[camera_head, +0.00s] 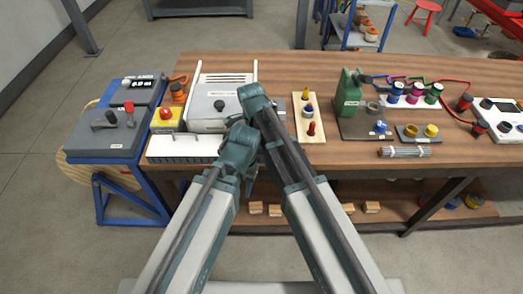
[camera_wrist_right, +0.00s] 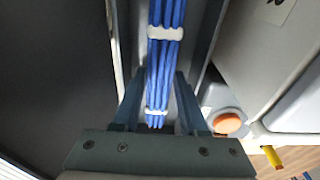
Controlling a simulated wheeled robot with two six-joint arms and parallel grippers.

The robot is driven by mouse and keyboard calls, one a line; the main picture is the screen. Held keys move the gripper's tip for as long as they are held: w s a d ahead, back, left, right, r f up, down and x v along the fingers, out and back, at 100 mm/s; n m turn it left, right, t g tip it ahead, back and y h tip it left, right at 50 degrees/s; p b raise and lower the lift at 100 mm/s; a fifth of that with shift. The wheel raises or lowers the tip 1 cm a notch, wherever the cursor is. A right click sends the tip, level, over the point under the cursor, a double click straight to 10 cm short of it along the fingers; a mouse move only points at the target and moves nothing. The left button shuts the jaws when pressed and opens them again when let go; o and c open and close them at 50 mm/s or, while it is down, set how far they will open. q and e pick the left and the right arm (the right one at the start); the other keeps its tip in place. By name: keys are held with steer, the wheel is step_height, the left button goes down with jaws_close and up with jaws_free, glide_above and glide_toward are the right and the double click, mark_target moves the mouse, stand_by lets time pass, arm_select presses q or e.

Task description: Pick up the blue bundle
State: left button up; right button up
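The blue bundle (camera_wrist_right: 166,65) shows in the right wrist view as several blue strands. White ties hold it near the top and near its lower end. It lies lengthwise in a narrow channel between a dark panel and a pale housing. My right gripper (camera_wrist_right: 159,88) is open, with one finger on each side of the bundle's lower part. A gap shows between the fingers and the strands; contact cannot be told. In the head view my arms hide the bundle and the right fingertips.
The pale housing (camera_wrist_right: 272,45) and an orange knob (camera_wrist_right: 228,123) are close right of the right gripper; the dark panel (camera_wrist_right: 50,70) is left.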

steer(key=shift+r, duration=0.1)
jaws_close()
step_height(320, 180, up, 7)
steer(key=p, duration=0.7)
steer(key=shift+r, duration=0.1)
steer(key=w+d, duration=0.2)
steer(key=d, duration=1.6)
steer(key=shift+f, duration=0.2)
